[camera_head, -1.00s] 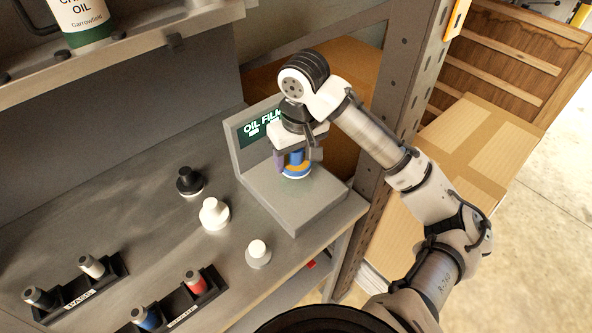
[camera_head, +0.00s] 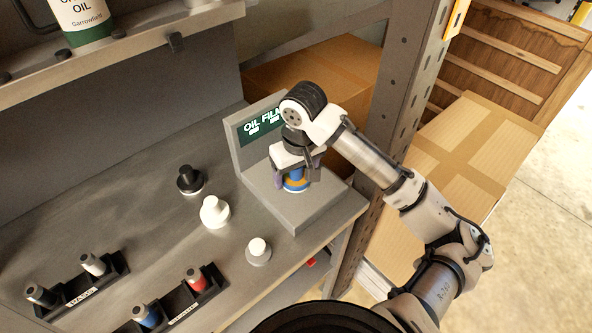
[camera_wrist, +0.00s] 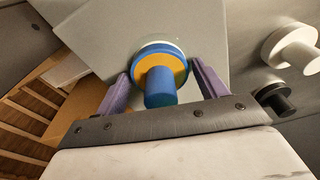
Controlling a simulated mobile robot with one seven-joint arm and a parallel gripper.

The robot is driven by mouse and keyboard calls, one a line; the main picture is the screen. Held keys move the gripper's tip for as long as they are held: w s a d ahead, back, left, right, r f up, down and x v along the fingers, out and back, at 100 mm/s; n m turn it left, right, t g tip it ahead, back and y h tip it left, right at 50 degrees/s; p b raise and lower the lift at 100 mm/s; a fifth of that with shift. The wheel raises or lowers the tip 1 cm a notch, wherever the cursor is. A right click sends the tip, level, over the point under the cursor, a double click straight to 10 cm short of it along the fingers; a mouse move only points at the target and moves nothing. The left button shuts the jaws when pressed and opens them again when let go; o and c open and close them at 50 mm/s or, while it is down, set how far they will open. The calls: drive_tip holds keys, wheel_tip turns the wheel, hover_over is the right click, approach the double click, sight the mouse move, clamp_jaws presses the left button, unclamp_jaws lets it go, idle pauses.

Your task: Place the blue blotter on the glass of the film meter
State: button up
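The blue blotter (camera_head: 296,184) has a blue upright knob and an orange ring on a blue disc. It stands on the pale round glass (camera_wrist: 152,47) of the grey film meter (camera_head: 318,202), whose glass shows as a thin rim past the blotter in the wrist view. The blotter (camera_wrist: 160,82) looks seated there, though its underside is hidden. My gripper (camera_head: 296,177) is over the meter, with its purple fingers on either side of the knob. In the wrist view my gripper (camera_wrist: 160,80) is open, with clear gaps between both fingers and the knob.
Black (camera_head: 190,180), white (camera_head: 214,212) and smaller white (camera_head: 258,251) knobbed pieces stand left of the meter. Two black racks (camera_head: 80,290) (camera_head: 175,312) hold coloured cylinders at the front left. A shelf post (camera_head: 408,100) and cardboard boxes (camera_head: 450,150) are on the right.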

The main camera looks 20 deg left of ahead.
drive_tip(key=shift+o, duration=0.9)
drive_tip(key=shift+r, duration=0.3)
drive_tip(key=r, duration=0.4)
drive_tip(key=r+b, duration=0.1)
drive_tip(key=r, duration=0.2)
drive_tip(key=s+d+r, duration=0.1)
drive_tip(key=r, duration=0.3)
drive_tip(key=shift+r, duration=0.35)
